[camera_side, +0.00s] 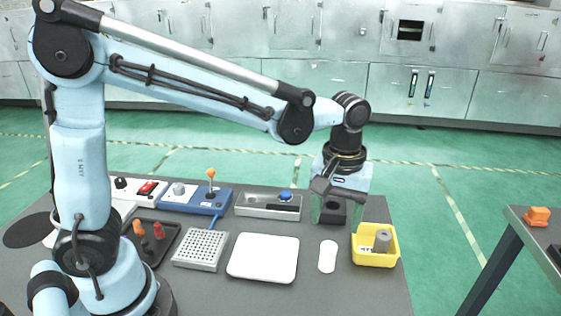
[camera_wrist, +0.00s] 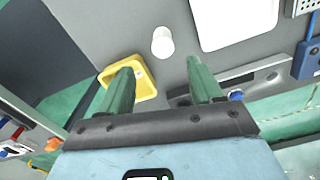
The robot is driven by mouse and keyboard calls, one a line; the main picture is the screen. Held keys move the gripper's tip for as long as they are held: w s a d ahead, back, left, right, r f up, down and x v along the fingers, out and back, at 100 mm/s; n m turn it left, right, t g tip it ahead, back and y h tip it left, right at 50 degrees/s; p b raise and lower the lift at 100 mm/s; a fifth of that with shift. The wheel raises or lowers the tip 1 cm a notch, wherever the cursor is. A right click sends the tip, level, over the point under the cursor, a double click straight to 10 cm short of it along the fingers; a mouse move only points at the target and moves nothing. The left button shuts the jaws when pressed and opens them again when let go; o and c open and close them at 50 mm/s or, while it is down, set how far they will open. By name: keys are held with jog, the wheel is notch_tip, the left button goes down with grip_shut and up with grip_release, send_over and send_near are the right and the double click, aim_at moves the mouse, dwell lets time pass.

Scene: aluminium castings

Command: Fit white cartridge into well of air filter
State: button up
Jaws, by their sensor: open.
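The white cartridge (camera_side: 327,256) stands on the grey table between the white plate and the yellow bin. It also shows in the wrist view (camera_wrist: 162,42), beyond my fingertips. My gripper (camera_side: 337,214) is open above the back right of the table, with its two green fingers (camera_wrist: 160,66) apart and no cartridge between them. No part is clearly marked as the air filter. A grey casting (camera_side: 255,211) with a blue button and a dark recess lies at the back, left of my gripper. A grey cylinder (camera_side: 382,240) stands in the yellow bin.
The yellow bin (camera_side: 376,260) is at the right table edge, partly behind a finger in the wrist view. A white plate (camera_side: 263,257), a perforated block (camera_side: 201,250), a dark tray (camera_side: 165,238) and a blue joystick box (camera_side: 205,203) fill the left. Bare table surrounds the cartridge.

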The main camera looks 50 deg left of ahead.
aim_at(329, 247)
jog(key=shift+s+a+f, duration=0.1)
jog(key=shift+f, duration=2.1)
jog(key=shift+s+f, duration=0.1)
jog(key=shift+f, duration=2.1)
jog(key=c, duration=1.1)
jog(key=shift+r, duration=0.1)
